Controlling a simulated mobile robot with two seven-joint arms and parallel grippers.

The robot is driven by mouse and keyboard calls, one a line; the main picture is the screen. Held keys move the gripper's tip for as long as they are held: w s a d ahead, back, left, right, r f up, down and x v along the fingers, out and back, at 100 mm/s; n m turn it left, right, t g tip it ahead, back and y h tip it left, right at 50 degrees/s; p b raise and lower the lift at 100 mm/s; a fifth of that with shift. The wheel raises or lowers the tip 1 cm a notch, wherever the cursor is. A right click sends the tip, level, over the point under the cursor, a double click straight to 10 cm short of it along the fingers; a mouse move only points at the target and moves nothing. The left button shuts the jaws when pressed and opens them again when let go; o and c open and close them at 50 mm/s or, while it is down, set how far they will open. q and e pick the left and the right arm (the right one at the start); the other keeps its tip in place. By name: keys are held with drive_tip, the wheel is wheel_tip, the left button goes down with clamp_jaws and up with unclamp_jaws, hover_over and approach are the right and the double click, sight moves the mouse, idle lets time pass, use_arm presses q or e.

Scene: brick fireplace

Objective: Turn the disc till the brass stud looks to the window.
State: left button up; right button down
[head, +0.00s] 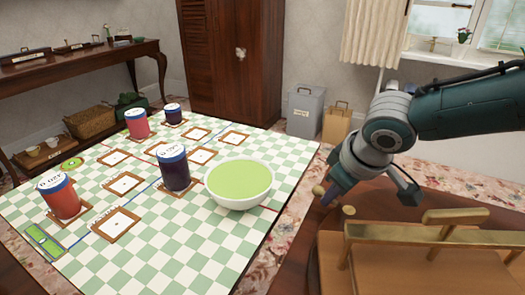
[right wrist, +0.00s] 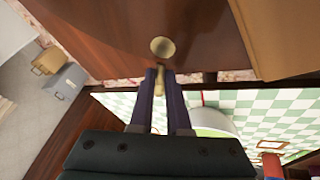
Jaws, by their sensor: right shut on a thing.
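The disc appears to be the dark brown wooden surface (head: 378,198) at the right of the head view; its full outline is hidden. It also fills the upper part of the right wrist view (right wrist: 120,38). A round brass-coloured knob (right wrist: 162,47) stands on it, also in the head view (head: 348,210). My right gripper (head: 328,194) is shut on a second brass-coloured peg (right wrist: 159,84) near the edge by the cloth. I cannot tell which one is the stud. The window (head: 440,38) is at the upper right. My left gripper is not in view.
A wooden piece with brass-coloured bars (head: 430,234) stands close to my right gripper. A grey bin (head: 305,108) stands behind.

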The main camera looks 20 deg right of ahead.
drive_tip(key=shift+d, duration=0.1)
idle(0.7)
drive_tip(key=shift+d, duration=0.1)
